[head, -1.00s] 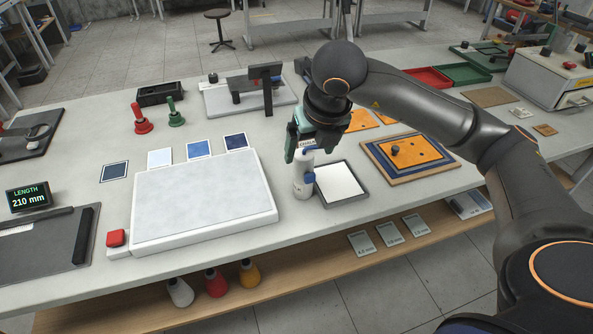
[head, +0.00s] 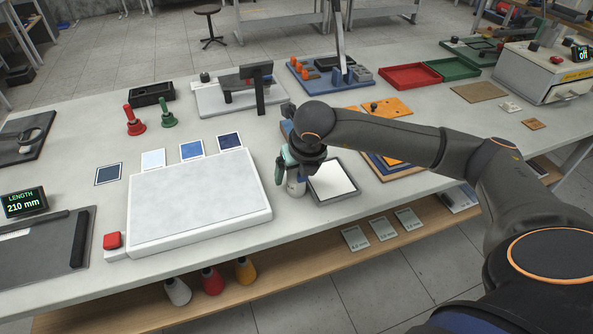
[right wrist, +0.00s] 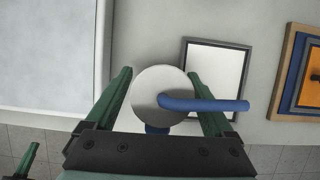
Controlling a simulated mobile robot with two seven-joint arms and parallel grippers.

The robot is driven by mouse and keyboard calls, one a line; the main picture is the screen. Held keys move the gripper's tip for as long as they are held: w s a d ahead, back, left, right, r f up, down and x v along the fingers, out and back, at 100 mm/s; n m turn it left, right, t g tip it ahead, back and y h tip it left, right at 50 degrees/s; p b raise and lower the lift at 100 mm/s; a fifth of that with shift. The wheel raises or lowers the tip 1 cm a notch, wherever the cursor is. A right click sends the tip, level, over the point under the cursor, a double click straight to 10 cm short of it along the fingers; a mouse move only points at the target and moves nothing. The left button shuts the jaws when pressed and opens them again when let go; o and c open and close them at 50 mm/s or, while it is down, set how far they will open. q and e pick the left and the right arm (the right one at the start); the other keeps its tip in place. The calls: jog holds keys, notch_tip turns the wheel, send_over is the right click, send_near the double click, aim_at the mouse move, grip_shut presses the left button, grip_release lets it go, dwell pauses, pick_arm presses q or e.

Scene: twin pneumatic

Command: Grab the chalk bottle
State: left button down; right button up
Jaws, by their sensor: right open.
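The chalk bottle is white with a blue bent spout and stands upright on the table (head: 296,187) between the large pale board and a framed white pad. In the right wrist view the bottle (right wrist: 160,92) shows from above with its blue spout pointing right. My right gripper (head: 290,172) is lowered over the bottle from above, and it hides the bottle's upper part. The right wrist view shows its green fingers (right wrist: 163,98) open, one on each side of the bottle.
The framed pad (head: 332,181) lies just right of the bottle. The large pale board (head: 198,203) lies to the left, with a red button (head: 113,241) at its corner. Orange plates on mats (head: 395,165) lie farther right. The table's front edge is close in front.

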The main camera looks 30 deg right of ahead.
grip_shut()
dwell(0.6)
